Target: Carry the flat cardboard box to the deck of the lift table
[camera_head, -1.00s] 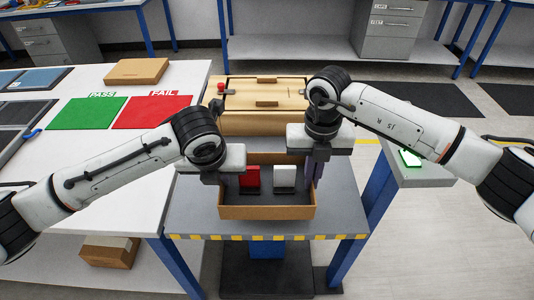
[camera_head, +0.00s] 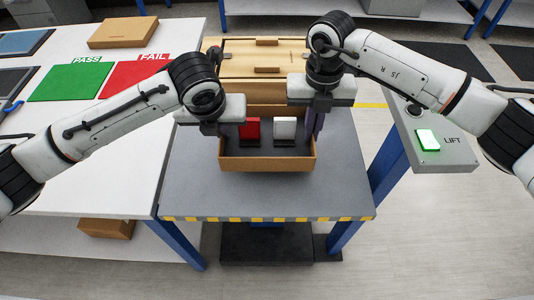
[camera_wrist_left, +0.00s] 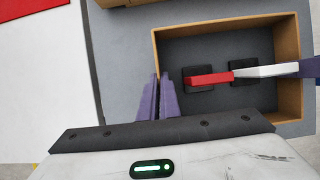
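The flat cardboard box (camera_head: 266,164) is open-topped and level, over the grey deck (camera_head: 266,196) of the lift table; I cannot tell whether it touches the deck. Inside stand a red card (camera_head: 250,129) and a white card (camera_head: 286,128) on dark bases. My left gripper (camera_head: 218,130) is at the box's left wall; in the left wrist view its purple fingers (camera_wrist_left: 159,77) are close together on that wall. My right gripper (camera_head: 314,128) has its purple fingers at the right wall, and one shows at the right edge of the left wrist view.
A pale wooden case (camera_head: 262,62) stands right behind the box. The white table (camera_head: 110,150) on the left bears green and red mats and a closed brown box (camera_head: 123,32). The lit LIFT button (camera_head: 428,139) is on the right. The front of the deck is clear.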

